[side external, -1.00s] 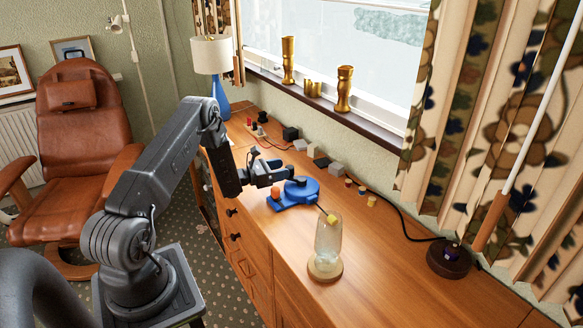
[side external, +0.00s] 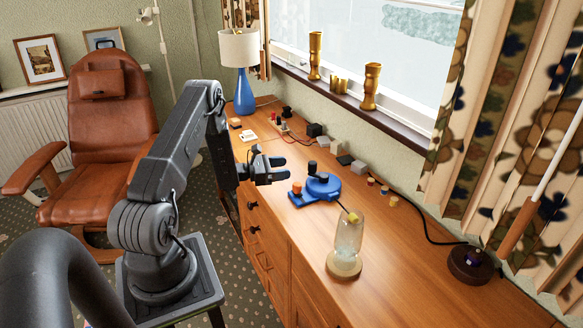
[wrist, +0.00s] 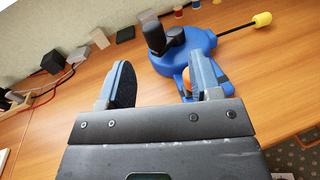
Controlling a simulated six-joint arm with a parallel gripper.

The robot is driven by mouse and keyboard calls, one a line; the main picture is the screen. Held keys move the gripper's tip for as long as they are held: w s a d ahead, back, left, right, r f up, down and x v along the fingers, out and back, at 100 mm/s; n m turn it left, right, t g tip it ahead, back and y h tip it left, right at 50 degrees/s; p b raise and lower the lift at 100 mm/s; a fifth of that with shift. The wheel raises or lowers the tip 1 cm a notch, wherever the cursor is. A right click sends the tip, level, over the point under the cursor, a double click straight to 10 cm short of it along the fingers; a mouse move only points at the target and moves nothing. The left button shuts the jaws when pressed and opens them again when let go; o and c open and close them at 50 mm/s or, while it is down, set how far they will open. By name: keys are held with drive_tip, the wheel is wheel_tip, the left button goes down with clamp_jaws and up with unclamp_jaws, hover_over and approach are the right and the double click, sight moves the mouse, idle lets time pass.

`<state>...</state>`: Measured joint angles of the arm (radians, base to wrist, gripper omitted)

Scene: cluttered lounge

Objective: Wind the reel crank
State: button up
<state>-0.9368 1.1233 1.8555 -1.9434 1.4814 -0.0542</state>
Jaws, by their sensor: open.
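The blue reel (side external: 323,187) sits on the wooden sideboard. It has an upright black crank handle (side external: 312,167), an orange knob (side external: 296,188) and a dark rod with a yellow tip (side external: 352,216). My gripper (side external: 284,168) is open and empty, a little left of the crank handle and apart from it. In the wrist view the black handle (wrist: 153,35) stands ahead of the gap between my fingers, with the blue reel body (wrist: 203,43) to its right. The right finger partly hides the orange knob (wrist: 187,78).
A glass dome (side external: 348,238) on a wooden base stands right of the reel, close to the yellow tip. Small blocks (side external: 333,147) and spools (side external: 384,191) lie behind it. A blue lamp (side external: 244,95) stands at the far end. The sideboard's front right is clear.

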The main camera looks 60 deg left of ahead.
drive_tip(key=w+d+r+m+g+h, duration=0.1)
drive_tip(key=m, duration=0.1)
drive_tip(key=w+d+m+g+h, duration=0.1)
drive_tip(key=m, duration=0.2)
drive_tip(key=w+d+r+m+g+h, duration=0.1)
drive_tip(key=m, duration=0.2)
drive_tip(key=shift+r+h, duration=0.3)
drive_tip(key=m+g, duration=0.1)
drive_tip(key=m, duration=0.2)
drive_tip(key=w+d+r+m+g, duration=0.1)
drive_tip(key=m+g, duration=0.1)
drive_tip(key=m, duration=0.1)
drive_tip(key=d+r+m+g, duration=0.1)
drive_tip(key=m+g, duration=0.1)
drive_tip(key=m, duration=0.1)
drive_tip(key=shift+w+m, duration=0.15)
drive_tip(key=shift+m, duration=0.25)
wheel_tip(320, 180, up, 2)
drive_tip(key=a+r+m+g+y, duration=0.1)
drive_tip(key=m+g+y, duration=0.15)
drive_tip(key=m, duration=0.55)
drive_tip(key=m+g+y, duration=0.2)
drive_tip(key=m+y, duration=0.3)
drive_tip(key=m, duration=0.3)
approach(311, 162)
drive_tip(key=shift+h, duration=0.25)
drive_tip(key=x, duration=1.1)
drive_tip(key=shift+w+a+f, duration=0.1)
drive_tip(key=shift+w+a, duration=0.05)
drive_tip(key=shift+a, duration=0.15)
